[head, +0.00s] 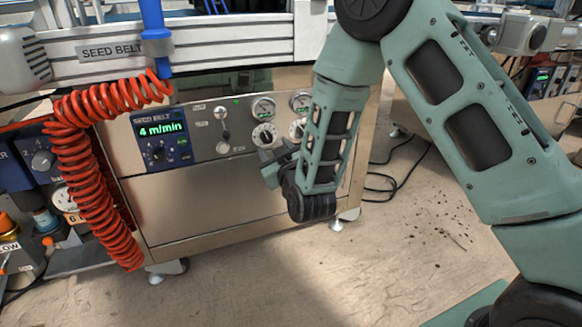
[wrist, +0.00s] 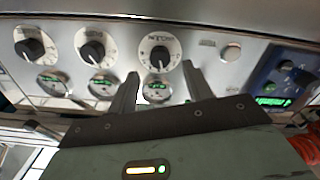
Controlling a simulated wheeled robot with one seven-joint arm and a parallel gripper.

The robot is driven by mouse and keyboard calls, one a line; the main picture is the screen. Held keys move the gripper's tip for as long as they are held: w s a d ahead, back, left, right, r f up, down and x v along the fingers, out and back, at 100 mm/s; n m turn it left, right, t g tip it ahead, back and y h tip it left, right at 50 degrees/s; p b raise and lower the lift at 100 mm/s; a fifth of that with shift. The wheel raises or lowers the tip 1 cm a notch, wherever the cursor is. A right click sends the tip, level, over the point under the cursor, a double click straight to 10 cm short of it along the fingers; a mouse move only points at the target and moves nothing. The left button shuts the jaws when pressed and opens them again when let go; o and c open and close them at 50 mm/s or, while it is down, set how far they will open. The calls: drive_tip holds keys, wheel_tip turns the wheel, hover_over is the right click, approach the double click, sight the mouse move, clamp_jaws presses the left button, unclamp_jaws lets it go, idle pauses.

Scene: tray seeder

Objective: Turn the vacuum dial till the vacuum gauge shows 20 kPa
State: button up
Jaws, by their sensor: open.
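The steel control panel carries a row of round dials with black-and-white knobs and small gauges with green readouts. In the wrist view, which appears upside down, I see three dials: one nearest the blue display (wrist: 160,52), a middle one (wrist: 92,48) and a far one (wrist: 34,46). Their gauges (wrist: 157,88) (wrist: 103,86) (wrist: 53,84) sit beside them. Labels and readings are too small to read, so I cannot tell which is the vacuum dial. My gripper (wrist: 160,71) is open and empty, its fingertips just short of the nearest dial. In the head view my gripper (head: 272,166) is before the panel, partly hidden by my arm.
A blue seed belt display (head: 161,136) reads 4 m/min. A small knob or button (wrist: 231,52) is between display and dials. A coiled orange hose (head: 88,175) hangs at left. Black cables (head: 385,185) lie on the floor at right.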

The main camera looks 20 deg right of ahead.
drive_tip(key=s+p, duration=0.6)
drive_tip(key=s, duration=0.7)
drive_tip(key=shift+w, duration=0.1)
